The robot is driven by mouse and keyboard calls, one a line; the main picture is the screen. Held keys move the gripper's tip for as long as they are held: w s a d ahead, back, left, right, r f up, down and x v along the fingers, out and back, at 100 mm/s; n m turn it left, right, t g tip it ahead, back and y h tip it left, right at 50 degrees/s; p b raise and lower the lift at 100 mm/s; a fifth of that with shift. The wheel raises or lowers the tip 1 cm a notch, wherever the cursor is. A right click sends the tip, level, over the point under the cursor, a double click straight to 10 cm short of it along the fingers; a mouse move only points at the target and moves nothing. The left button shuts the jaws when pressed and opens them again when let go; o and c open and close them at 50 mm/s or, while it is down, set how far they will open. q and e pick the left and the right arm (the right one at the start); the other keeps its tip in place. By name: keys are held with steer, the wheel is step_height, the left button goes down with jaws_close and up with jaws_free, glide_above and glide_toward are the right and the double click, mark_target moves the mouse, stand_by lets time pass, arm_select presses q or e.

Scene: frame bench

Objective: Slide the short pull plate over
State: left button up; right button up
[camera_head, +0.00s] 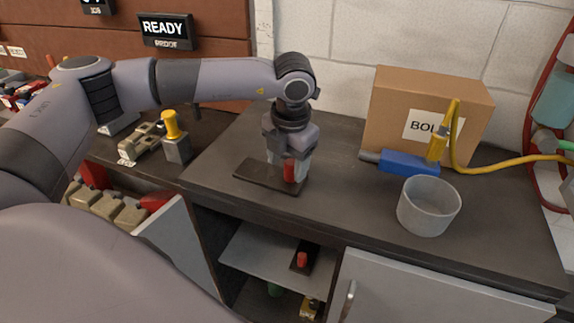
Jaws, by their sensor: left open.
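A dark flat plate (253,172) with an upright red knob (289,171) lies on the bench top near its front edge. My left gripper (288,172) points straight down over the right part of this plate. It is open, with its pale fingers low at the red knob; I cannot tell whether they touch it. A second, smaller-looking dark plate (308,254) with a red knob (302,260) shows in the open cabinet bay below. I cannot tell for certain which plate is the short one. My right gripper is out of view.
A grey round bin (428,207), a blue tool (405,162) with a yellow hose, and a cardboard box (432,98) stand to the right. A yellow-topped block (175,140) stands left. Bare bench top (345,190) lies right of the plate.

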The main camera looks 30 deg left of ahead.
arm_select(q)
steer(key=r, duration=0.5)
steer(key=shift+s+d+r, duration=0.25)
steer(key=shift+s+d, duration=0.1)
steer(key=shift+d, duration=0.05)
steer(key=shift+s, duration=0.1)
